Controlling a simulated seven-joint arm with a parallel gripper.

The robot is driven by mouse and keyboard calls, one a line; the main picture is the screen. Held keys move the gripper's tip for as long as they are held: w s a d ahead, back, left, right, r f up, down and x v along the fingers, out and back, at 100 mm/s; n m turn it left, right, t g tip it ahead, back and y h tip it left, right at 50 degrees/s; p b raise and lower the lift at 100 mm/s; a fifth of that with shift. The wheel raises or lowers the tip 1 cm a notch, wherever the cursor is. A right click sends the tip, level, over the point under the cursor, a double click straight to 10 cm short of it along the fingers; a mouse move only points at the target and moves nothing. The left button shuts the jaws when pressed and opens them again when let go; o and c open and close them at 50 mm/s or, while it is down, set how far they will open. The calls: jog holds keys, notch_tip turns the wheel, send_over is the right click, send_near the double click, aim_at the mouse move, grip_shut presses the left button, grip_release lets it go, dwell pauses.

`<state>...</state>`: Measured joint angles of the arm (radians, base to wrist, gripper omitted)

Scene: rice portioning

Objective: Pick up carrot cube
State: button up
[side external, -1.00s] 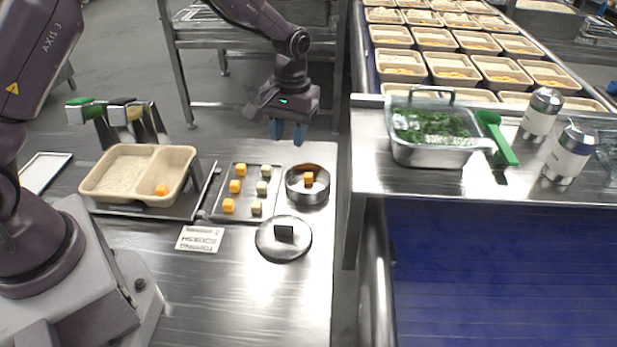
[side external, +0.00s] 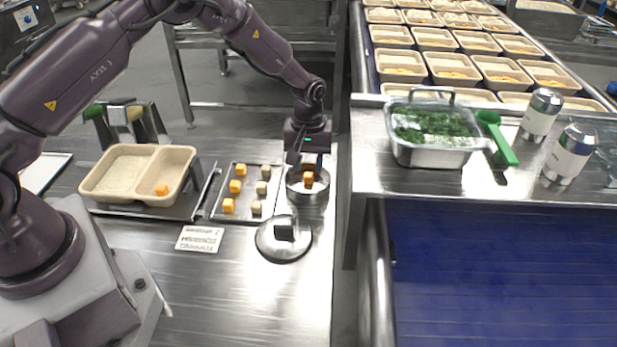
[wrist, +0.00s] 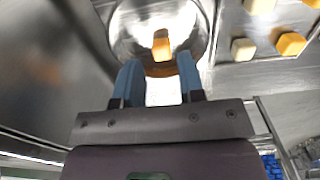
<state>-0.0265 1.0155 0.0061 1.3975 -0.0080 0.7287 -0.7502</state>
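An orange carrot cube (side external: 308,179) lies in a round steel bowl (side external: 318,197) at the right end of the work table. In the wrist view the carrot cube (wrist: 161,45) sits inside the bowl (wrist: 121,38), beyond my fingertips. My gripper (side external: 308,162) is over the back of the bowl, pointing down. In the wrist view my gripper (wrist: 159,72) has its blue fingers apart with nothing between them. More orange cubes (side external: 235,186) and pale cubes (side external: 261,187) lie on a flat steel tray (side external: 243,218) left of the bowl.
A round lid with a dark knob (side external: 268,249) lies in front of the bowl. A two-part beige container (side external: 125,148) holds an orange cube in its right compartment. A printed card (side external: 200,239) lies before the tray. A side counter holds a pan of greens (side external: 430,154).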

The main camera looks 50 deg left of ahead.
aim_at(308, 177)
notch_tip(308, 177, down, 4)
jog(key=shift+f, duration=0.1)
jog(key=c, duration=0.7)
grip_shut()
